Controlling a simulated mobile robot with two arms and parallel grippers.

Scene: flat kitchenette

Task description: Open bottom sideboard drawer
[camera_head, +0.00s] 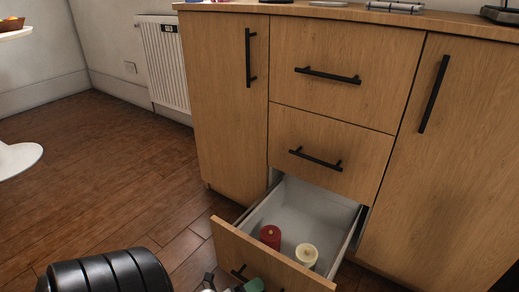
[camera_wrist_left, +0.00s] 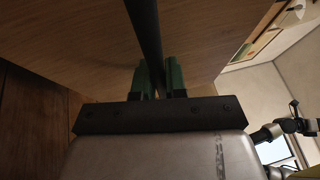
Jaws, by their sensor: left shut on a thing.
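The bottom sideboard drawer (camera_head: 240,243) is pulled well out, and its light grey inside shows. A red candle-like cylinder (camera_head: 270,236) and a cream one (camera_head: 306,254) stand in it. My left gripper (camera_head: 250,287) is at the drawer's front, at the bottom edge of the head view. In the left wrist view, the green fingers of my left gripper (camera_wrist_left: 160,80) are shut on the black bar handle (camera_wrist_left: 147,35), which runs between them. The handle's left end (camera_head: 238,272) shows in the head view; the rest is partly hidden. My right gripper is not seen.
The two upper drawers (camera_head: 345,100) (camera_head: 330,133) and the left door (camera_head: 222,130) and right door (camera_head: 440,170) are shut. A white radiator (camera_head: 165,65) is on the wall behind. Wooden floor (camera_head: 100,170) is clear on the left. A white table base (camera_head: 15,160) stands far left.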

